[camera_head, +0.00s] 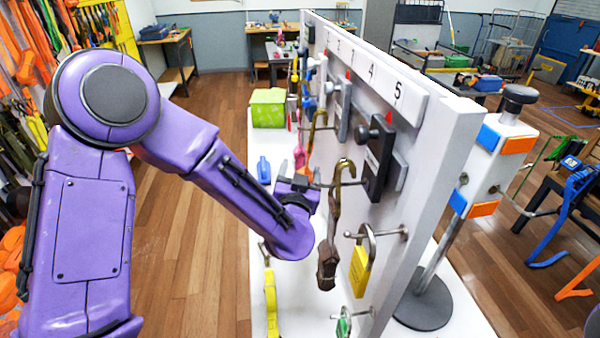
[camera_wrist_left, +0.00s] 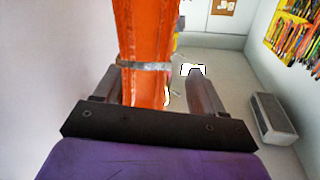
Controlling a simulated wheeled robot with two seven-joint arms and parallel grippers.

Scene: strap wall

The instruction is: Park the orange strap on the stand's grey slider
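The orange strap (camera_wrist_left: 147,35) hangs down between the two fingers of my left gripper (camera_wrist_left: 153,85) in the left wrist view. A thin metal bar crosses the strap there. The fingers stand apart, with a clear gap between the strap and the right finger. In the head view my left gripper (camera_head: 303,187) is beside the white numbered panel; its fingertips and this strap are mostly hidden. A white stand (camera_head: 490,160) with orange and blue patches, a black knob and a round base is behind the panel. I cannot make out its grey slider for certain. My right gripper is out of view.
The panel (camera_head: 440,130) carries a black plate (camera_head: 378,158) with a knob, a brown strap (camera_head: 328,265) on a hook and a yellow padlock (camera_head: 361,268) on a peg, close to my left gripper. A green box (camera_head: 267,107) stands farther back.

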